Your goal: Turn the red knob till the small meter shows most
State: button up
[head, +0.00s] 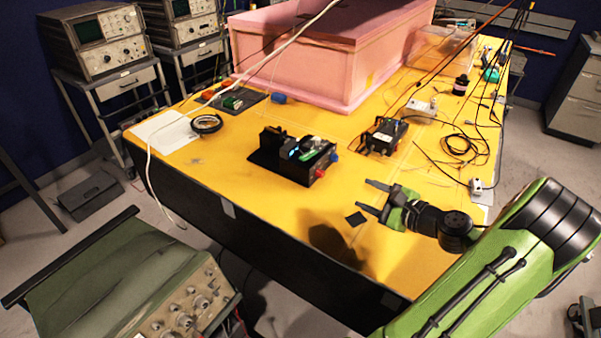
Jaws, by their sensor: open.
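A small red knob (319,172) is on the right end of a black device (275,172) near the table's front edge. The black device has an upright part with a small lit bluish face (293,149), perhaps the small meter; its reading is too small to make out. My gripper (366,196) is over the table to the right of the red knob and a little lower in the picture. Its two fingers point left, open and empty, apart from the knob.
A blue knob (334,157) sits beside the red one. Another black box (383,136) with leads stands behind my gripper. A pink foam enclosure (300,58) fills the back. Cables (462,147) lie at right.

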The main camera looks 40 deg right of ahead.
aim_at(323, 175)
jog(key=b+x, duration=0.2)
jog(key=x, duration=1.3)
jog(key=shift+w, duration=0.2)
jog(key=shift+c, duration=0.5)
grip_shut()
